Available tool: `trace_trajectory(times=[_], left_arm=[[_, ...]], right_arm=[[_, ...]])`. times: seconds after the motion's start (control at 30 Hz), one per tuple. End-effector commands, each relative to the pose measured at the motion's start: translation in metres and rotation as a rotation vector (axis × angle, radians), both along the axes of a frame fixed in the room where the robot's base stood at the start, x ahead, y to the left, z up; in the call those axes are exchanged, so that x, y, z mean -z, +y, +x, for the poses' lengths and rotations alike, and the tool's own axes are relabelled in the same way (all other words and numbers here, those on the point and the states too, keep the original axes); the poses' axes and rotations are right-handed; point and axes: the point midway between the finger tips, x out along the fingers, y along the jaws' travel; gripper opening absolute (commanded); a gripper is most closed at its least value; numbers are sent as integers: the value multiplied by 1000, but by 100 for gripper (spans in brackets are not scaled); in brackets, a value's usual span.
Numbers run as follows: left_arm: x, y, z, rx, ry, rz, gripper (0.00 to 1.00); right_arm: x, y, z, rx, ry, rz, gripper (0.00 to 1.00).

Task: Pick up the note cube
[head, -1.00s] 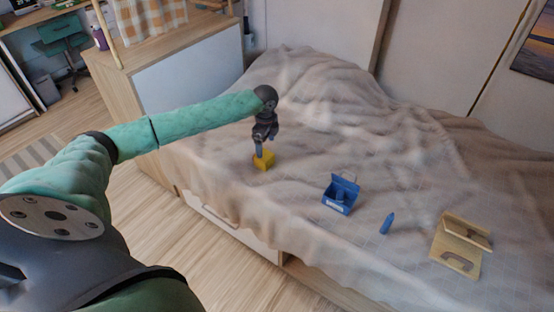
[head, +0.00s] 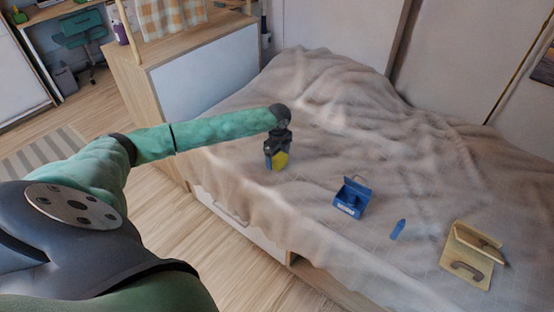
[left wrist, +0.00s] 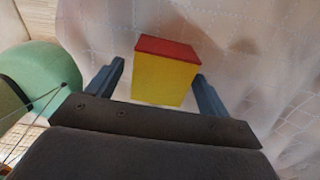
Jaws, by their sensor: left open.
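The note cube (head: 281,160) is on the bed, partly hidden behind my left gripper in the head view. In the left wrist view the note cube (left wrist: 163,75) shows a yellow face and a red face. My left gripper (head: 275,163) is open, pointing down at the cube. In the left wrist view the fingers of my left gripper (left wrist: 160,75) stand one on each side of the cube, with a gap visible on the left. My right gripper is not in view.
On the bed (head: 330,130), to the right, are a blue open box (head: 351,198), a small blue object (head: 398,229) and a wooden holder (head: 470,255). A wooden cabinet (head: 200,60) stands behind the bed on the left. The blanket is rumpled.

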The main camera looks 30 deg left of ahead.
Motion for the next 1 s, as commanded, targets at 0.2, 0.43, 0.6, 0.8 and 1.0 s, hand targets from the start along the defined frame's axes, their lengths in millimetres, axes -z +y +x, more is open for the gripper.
trace_trajectory(times=[0.2,0.43,0.6,0.8,1.0], left_arm=[[11,0,0,1,0,0,80],[11,0,0,0,0,0,56],[11,0,0,0,0,0,29],[10,0,0,0,0,0,29],[-4,0,1,0,-3,0,29]], right_arm=[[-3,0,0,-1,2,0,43],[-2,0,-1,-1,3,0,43],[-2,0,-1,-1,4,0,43],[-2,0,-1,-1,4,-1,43],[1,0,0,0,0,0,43]])
